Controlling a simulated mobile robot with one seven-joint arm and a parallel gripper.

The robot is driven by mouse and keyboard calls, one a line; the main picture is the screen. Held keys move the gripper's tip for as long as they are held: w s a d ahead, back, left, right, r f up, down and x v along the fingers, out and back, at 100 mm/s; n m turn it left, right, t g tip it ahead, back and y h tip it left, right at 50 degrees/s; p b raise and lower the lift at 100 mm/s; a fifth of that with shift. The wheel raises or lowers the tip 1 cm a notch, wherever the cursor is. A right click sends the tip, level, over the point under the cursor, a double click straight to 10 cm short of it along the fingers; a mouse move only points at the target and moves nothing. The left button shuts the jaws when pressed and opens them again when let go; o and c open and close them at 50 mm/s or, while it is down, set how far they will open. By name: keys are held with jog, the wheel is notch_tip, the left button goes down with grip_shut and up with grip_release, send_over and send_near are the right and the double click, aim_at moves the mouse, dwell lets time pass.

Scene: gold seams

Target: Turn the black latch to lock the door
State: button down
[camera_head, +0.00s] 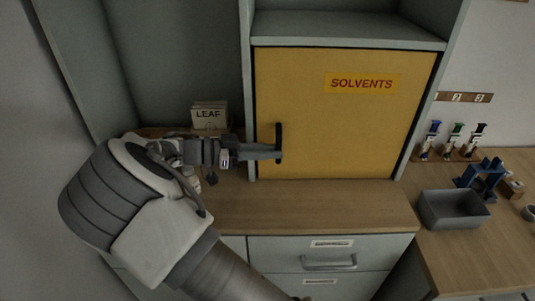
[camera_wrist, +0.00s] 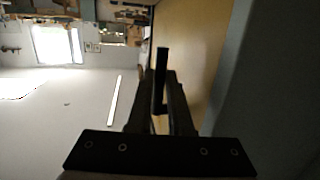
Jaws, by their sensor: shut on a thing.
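The yellow door (camera_head: 345,115) labelled SOLVENTS is closed in its grey cabinet. The black latch (camera_head: 279,136) is near the door's left edge and stands upright. My gripper (camera_head: 272,151) reaches in from the left and its fingers are at the latch's lower half. In the wrist view, the latch (camera_wrist: 161,80) stands between the two fingers of my gripper (camera_wrist: 160,105), which are shut on it. The door (camera_wrist: 190,50) also shows there, behind the fingers. The latch's pivot is hidden by the fingers.
A LEAF box (camera_head: 209,116) stands left of the cabinet, behind my arm. A wooden counter (camera_head: 310,208) lies below the door, with drawers (camera_head: 325,262) under it. On the right bench are a grey bin (camera_head: 452,209), a blue device (camera_head: 484,175) and several small stands.

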dwell(0.4)
jog(key=c, duration=0.8)
grip_release()
jog(key=shift+c, duration=0.2)
jog(key=v, duration=1.7)
jog(key=shift+a+f, duration=0.15)
jog(key=shift+s, duration=0.1)
